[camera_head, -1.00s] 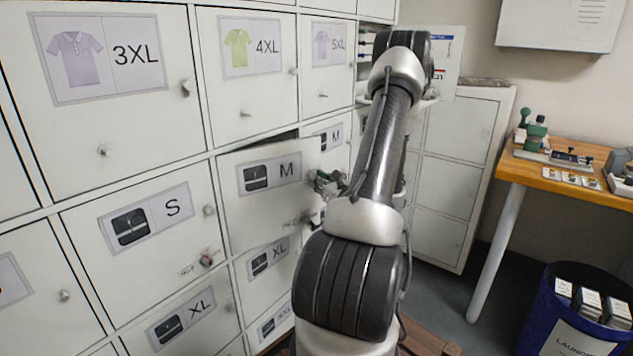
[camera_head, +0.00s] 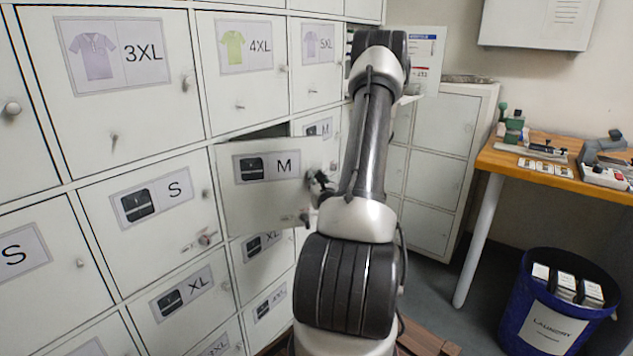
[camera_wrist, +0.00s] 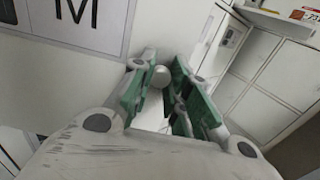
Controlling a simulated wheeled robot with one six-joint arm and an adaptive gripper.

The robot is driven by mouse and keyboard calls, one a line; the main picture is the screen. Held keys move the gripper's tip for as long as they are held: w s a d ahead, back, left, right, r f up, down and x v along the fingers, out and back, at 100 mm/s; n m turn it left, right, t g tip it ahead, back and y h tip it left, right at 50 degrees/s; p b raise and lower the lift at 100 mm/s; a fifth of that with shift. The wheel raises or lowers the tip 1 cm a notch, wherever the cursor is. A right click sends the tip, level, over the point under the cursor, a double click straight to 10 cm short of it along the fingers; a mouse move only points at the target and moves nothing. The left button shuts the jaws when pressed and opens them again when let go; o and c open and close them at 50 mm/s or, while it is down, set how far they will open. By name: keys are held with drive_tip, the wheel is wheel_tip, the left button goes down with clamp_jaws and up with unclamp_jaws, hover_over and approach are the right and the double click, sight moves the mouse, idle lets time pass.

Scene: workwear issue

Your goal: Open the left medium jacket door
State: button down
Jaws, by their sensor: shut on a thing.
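The left medium jacket door (camera_head: 250,208) is white, with a jacket picture and the letter M on its label. It stands ajar, swung out from the locker front, with a dark gap along its top. My gripper (camera_head: 320,186) is at the door's right edge, partly hidden by my arm in the head view. In the wrist view, my gripper (camera_wrist: 160,90) has its green-padded fingers closed around the round door knob (camera_wrist: 160,74). Part of the M label (camera_wrist: 82,18) shows at upper left there. The compartment's inside is mostly hidden.
Shut doors surround it: 4XL (camera_head: 245,85) above, S (camera_head: 150,205) at left, XL (camera_head: 262,245) below, and another M door (camera_head: 318,130) behind. A wooden-topped table (camera_head: 560,170) and blue laundry bin (camera_head: 555,315) stand at right. Floor shows between lockers and table.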

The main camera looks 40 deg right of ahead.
sight(314, 147)
drive_tip(key=c, duration=1.3)
unclamp_jaws()
wheel_tip(314, 147, up, 10)
drive_tip(key=shift+c, duration=0.2)
